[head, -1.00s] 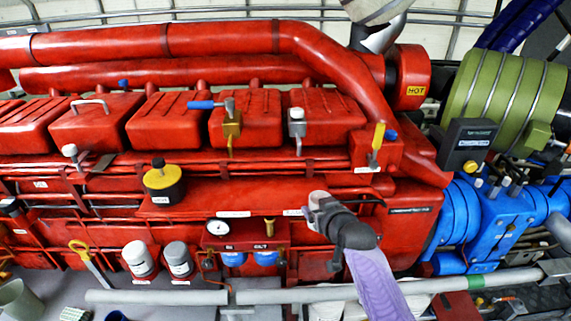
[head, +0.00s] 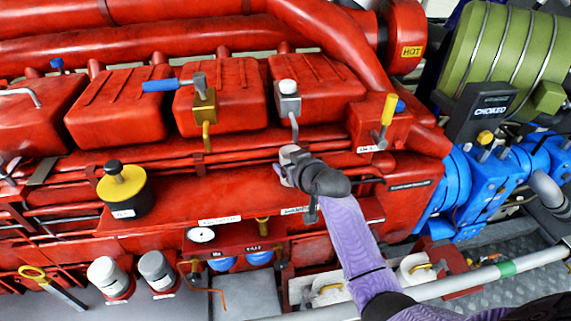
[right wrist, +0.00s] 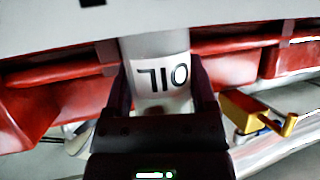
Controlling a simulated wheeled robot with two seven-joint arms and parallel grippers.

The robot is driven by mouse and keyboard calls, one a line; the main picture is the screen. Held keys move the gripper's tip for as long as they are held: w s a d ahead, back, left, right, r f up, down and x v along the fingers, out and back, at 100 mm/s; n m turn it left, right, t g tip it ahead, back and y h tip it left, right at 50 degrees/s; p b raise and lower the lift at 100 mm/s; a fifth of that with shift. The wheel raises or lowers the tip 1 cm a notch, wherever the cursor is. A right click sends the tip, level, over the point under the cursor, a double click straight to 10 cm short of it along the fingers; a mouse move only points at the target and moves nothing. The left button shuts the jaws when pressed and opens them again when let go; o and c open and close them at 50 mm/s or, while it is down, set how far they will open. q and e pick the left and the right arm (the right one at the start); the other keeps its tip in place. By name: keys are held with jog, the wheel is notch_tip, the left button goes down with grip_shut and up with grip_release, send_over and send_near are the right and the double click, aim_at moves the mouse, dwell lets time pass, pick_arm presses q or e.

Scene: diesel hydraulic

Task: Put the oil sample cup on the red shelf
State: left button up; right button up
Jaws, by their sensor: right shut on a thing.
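The red shelf (head: 185,210) is a long flat ledge along the engine's front in the head view. A black and yellow container (head: 125,192) stands on its left part. My right gripper (head: 293,166) is over the right part of the ledge in the head view. In the right wrist view the gripper (right wrist: 162,95) is shut on the oil sample cup (right wrist: 160,55), a pale cylinder with upside-down black "OIL" lettering. The cup is largely hidden in the head view, and I cannot tell whether it touches the shelf. My left gripper is not in view.
A brass valve (head: 204,112) and a grey-white valve (head: 288,100) hang before the red covers behind the ledge. A gauge (head: 201,235) and blue-capped fittings sit below it. A grey rail (head: 465,281) crosses the front. The ledge between container and gripper is clear.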

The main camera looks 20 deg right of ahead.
jog(key=shift+v, duration=1.05)
jog(key=shift+w+d+f, duration=0.1)
jog(key=shift+f, duration=0.3)
jog(key=o, duration=1)
jog(key=shift+w+f, duration=0.1)
jog(key=shift+w, duration=0.15)
jog(key=shift+o, duration=1.2)
jog(key=shift+s, duration=0.1)
jog(key=shift+s+r, duration=0.1)
jog(key=shift+r, duration=0.25)
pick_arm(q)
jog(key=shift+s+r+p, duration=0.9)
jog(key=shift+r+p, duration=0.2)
pick_arm(e)
jog(key=v, duration=1.1)
jog(key=shift+s+r, duration=0.1)
jog(key=shift+s, duration=0.25)
